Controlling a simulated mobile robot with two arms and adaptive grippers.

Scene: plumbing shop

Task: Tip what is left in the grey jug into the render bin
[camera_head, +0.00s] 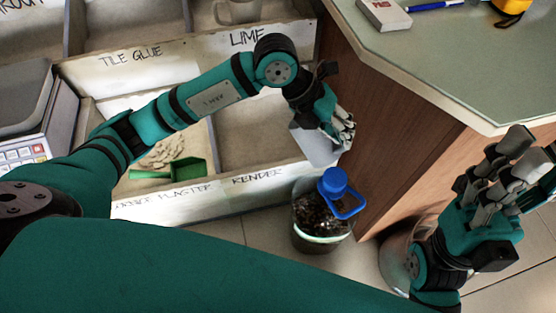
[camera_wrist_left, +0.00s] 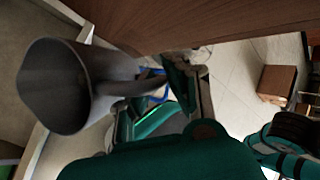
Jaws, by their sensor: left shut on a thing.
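The grey jug (camera_head: 315,146) is held by my left gripper (camera_head: 337,122) over the right edge of the render bin (camera_head: 250,128), the front compartment above the "RENDER" label. In the left wrist view the jug (camera_wrist_left: 70,85) lies tilted, its wide mouth at the left and its handle towards my fingers. My left gripper is shut on the jug. I cannot see any contents in the jug or anything pouring. The visible floor of the render bin looks bare. My right gripper (camera_head: 508,170) is at the right, with fingers spread and nothing seen in them.
Left of it, the plaster compartment holds pale chunks (camera_head: 170,153) and a green scoop (camera_head: 172,171). A bucket of dark bits (camera_head: 318,222) with a blue-capped handled item (camera_head: 338,190) stands on the floor. A counter (camera_head: 455,50) rises close right of the jug.

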